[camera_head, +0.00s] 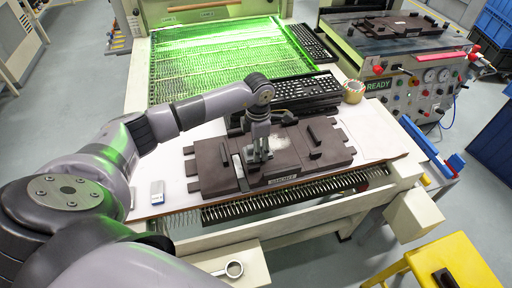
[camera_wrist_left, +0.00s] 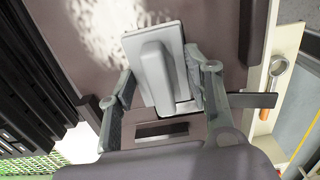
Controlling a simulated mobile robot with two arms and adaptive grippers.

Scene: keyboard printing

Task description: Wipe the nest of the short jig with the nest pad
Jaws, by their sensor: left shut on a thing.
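The short jig (camera_head: 330,150) is a dark brown block with raised parts and a label on its front edge, lying on the white table top. A pale, speckled patch (camera_head: 284,143) marks its nest; the patch also shows in the left wrist view (camera_wrist_left: 105,28). My left gripper (camera_head: 258,153) is low over the jig, just left of the patch. In the left wrist view it is shut on the nest pad (camera_wrist_left: 172,38), a light grey plate with a raised grip between the fingers. I cannot tell whether the pad touches the jig. My right gripper is out of view.
Black keyboards (camera_head: 306,92) lie behind the jig, with a tape roll (camera_head: 353,91) to their right. A small grey-white block (camera_head: 157,192) lies at the left front of the table. A spring-lined rail (camera_head: 290,194) runs along the front. White table is bare right of the jig.

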